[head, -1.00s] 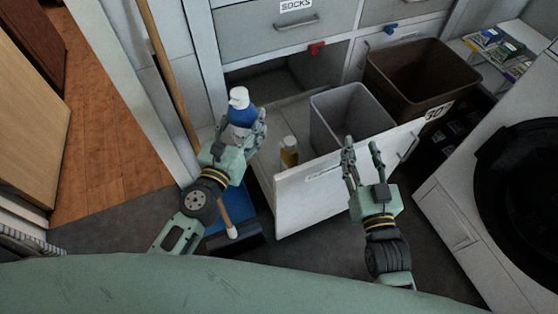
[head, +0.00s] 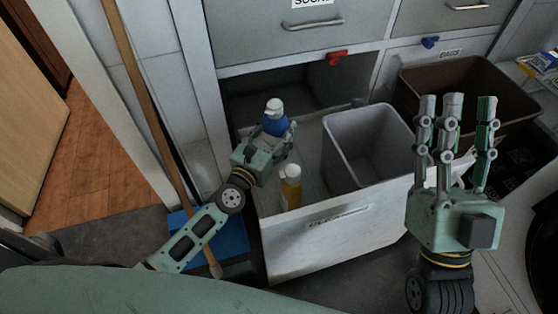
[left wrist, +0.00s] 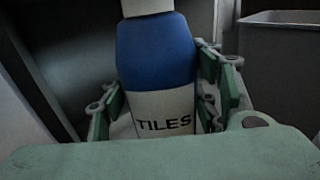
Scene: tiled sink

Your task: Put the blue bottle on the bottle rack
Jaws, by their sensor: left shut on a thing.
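The blue bottle (head: 275,125) has a white cap and a blue upper part. In the left wrist view the bottle (left wrist: 157,58) stands upright between my fingers, with "TILES" on its white lower part. My left gripper (head: 278,142) is shut on it, over the left side of the pulled-out drawer (head: 330,228). The bottle's base is hidden, so I cannot tell whether it touches the drawer floor. A yellow bottle (head: 291,188) with a white cap stands in the drawer's left part, nearer the front. My right gripper (head: 457,115) is open and empty, fingers up, at the drawer's right.
A grey bin (head: 368,145) fills the drawer's middle. A brown bin (head: 460,90) stands behind on the right. A wooden pole (head: 140,85) leans at the left.

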